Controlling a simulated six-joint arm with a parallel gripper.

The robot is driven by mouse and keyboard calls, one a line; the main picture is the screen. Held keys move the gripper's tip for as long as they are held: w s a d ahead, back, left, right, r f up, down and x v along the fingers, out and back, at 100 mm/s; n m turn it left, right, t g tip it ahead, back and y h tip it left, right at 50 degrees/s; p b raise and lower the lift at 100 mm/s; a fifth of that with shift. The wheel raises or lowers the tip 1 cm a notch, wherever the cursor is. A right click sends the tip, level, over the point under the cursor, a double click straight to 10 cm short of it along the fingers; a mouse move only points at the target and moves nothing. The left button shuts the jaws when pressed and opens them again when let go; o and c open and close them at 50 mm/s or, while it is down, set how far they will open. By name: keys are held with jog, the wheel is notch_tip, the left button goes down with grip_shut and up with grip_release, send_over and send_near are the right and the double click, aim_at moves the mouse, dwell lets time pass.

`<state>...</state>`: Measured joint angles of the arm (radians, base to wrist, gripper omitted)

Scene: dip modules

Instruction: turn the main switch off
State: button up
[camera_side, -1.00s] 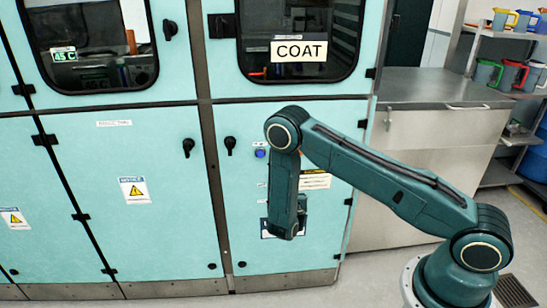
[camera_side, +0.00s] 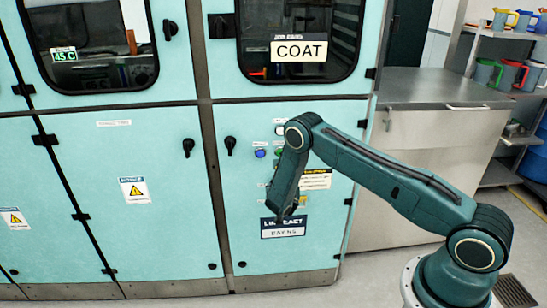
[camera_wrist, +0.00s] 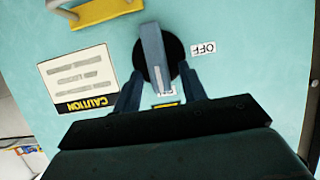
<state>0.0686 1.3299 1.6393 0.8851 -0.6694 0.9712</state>
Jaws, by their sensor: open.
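The main switch shows in the wrist view as a black round base with a grey-blue handle (camera_wrist: 154,55) across it. The handle points up and down in that picture. An OFF label (camera_wrist: 203,48) is to the right of the switch. Another label below the handle is partly hidden and I cannot read it. My gripper (camera_wrist: 162,75) is open, its two fingers on either side of the handle's lower end; I cannot tell whether they touch it. In the side view my gripper (camera_side: 281,207) is in front of the teal cabinet door, hiding the switch.
A yellow bracket with a metal loop (camera_wrist: 98,12) and a caution plate (camera_wrist: 78,78) are near the switch. In the side view, a blue button (camera_side: 261,153) and a black door latch (camera_side: 230,145) are on the same door. A sign (camera_side: 283,228) is below my gripper.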

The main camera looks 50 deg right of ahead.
jog(key=shift+x, duration=0.9)
grip_shut()
